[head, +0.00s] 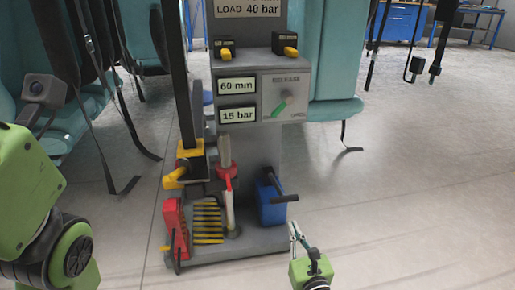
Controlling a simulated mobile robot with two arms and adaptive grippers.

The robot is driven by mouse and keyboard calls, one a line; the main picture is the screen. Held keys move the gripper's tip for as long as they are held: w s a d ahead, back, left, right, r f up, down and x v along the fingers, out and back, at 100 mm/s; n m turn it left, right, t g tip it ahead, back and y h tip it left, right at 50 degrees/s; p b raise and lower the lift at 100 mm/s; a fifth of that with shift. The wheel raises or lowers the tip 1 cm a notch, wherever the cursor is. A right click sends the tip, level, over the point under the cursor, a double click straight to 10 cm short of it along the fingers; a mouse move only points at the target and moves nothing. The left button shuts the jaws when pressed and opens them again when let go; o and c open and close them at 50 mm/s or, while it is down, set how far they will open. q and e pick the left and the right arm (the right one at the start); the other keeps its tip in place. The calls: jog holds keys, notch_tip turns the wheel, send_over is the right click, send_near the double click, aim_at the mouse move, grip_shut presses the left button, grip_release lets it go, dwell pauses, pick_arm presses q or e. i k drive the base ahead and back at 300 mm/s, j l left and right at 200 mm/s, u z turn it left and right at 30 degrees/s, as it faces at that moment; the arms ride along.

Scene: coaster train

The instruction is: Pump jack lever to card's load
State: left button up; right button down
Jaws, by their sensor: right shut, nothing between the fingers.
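A card (248,9) at the top edge reads "LOAD 40 bar"; its upper part is cut off. Below it, small displays read "60 min" (237,85) and "15 bar" (238,115). A blue unit (271,205) with a black handle (284,198) stands at the stand's right. I cannot tell for sure which part is the jack lever. My right gripper (298,231) is shut and empty, just right of and below the blue unit, apparently apart from the handle. My left gripper is out of view.
The stand's grey base (228,247) also carries a red part (175,228), yellow-striped slats (208,222) and a tall dark post (181,75). Teal seats (335,60) with hanging straps stand behind. The floor (420,190) at right is clear.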

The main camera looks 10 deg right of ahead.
aim_at(277, 186)
jog(key=i+j+z, duration=0.2)
jog(key=j, duration=0.2)
jog(key=j+z, duration=0.2)
jog(key=j, duration=0.15)
jog(key=i+j+z, duration=0.2)
jog(key=j, duration=0.2)
jog(key=k, duration=0.1)
